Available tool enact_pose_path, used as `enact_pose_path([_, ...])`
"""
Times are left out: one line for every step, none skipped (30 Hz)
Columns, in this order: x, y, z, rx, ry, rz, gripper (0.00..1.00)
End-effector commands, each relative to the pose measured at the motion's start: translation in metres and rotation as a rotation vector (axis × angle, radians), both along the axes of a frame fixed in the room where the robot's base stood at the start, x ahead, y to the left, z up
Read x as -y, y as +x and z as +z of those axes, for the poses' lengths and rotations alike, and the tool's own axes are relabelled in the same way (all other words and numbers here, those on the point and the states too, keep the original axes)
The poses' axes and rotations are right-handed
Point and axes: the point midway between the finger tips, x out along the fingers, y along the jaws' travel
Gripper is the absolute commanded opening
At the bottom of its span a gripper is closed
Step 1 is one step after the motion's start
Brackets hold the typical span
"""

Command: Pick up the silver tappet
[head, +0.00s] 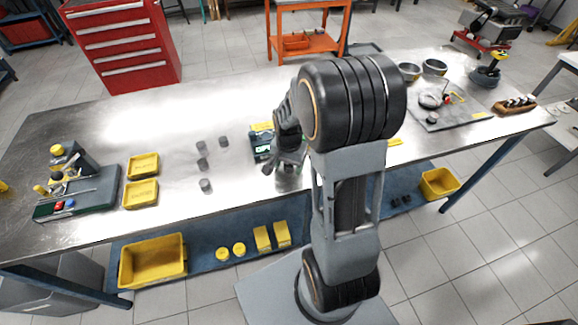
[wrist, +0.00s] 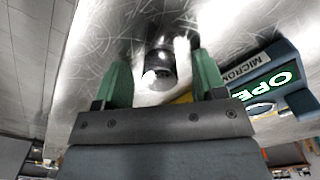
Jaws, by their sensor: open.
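A silver tappet (wrist: 160,64), a short shiny cylinder, shows in the wrist view on the scratched steel bench. My gripper (wrist: 162,78) is open, with one green finger on each side of the tappet and a visible gap to each. I cannot tell how far down the fingers reach along it. In the head view my gripper (head: 275,170) is low over the bench near its front edge, and I cannot make out this tappet there. Several grey cylinders (head: 203,163) stand on the bench to the left of my gripper.
A micrometer station (wrist: 275,82) with a lit green display is close on the right in the wrist view; it also shows beside my gripper in the head view (head: 262,145). Yellow trays (head: 141,194) lie farther left. The bench (head: 120,125) is bare at back left.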

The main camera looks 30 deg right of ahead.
Motion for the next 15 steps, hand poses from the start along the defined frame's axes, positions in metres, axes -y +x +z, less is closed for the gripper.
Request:
enact_pose_path([0.0000, 0.0000, 0.0001, 0.000, 0.000, 0.000, 0.64])
enact_pose_path([0.0000, 0.0000, 0.0001, 0.000, 0.000, 0.000, 0.62])
enact_pose_path([0.0000, 0.0000, 0.0001, 0.000, 0.000, 0.000, 0.58])
enact_pose_path([0.0000, 0.0000, 0.0002, 0.000, 0.000, 0.000, 0.55])
enact_pose_path([0.0000, 0.0000, 0.0002, 0.000, 0.000, 0.000, 0.52])
enact_pose_path([0.0000, 0.0000, 0.0002, 0.000, 0.000, 0.000, 0.48])
enact_pose_path([0.0000, 0.0000, 0.0002, 0.000, 0.000, 0.000, 0.45])
enact_pose_path([0.0001, -0.0001, 0.0002, 0.000, 0.000, 0.000, 0.42])
enact_pose_path([0.0001, -0.0001, 0.0002, 0.000, 0.000, 0.000, 0.39])
enact_pose_path([0.0001, -0.0001, 0.0002, 0.000, 0.000, 0.000, 0.36])
enact_pose_path([0.0001, -0.0001, 0.0003, 0.000, 0.000, 0.000, 0.33])
enact_pose_path([0.0001, -0.0001, 0.0003, 0.000, 0.000, 0.000, 0.29])
enact_pose_path([0.0001, -0.0001, 0.0003, 0.000, 0.000, 0.000, 0.26])
enact_pose_path([0.0001, -0.0001, 0.0003, 0.000, 0.000, 0.000, 0.23])
enact_pose_path([0.0001, -0.0001, 0.0003, 0.000, 0.000, 0.000, 0.19])
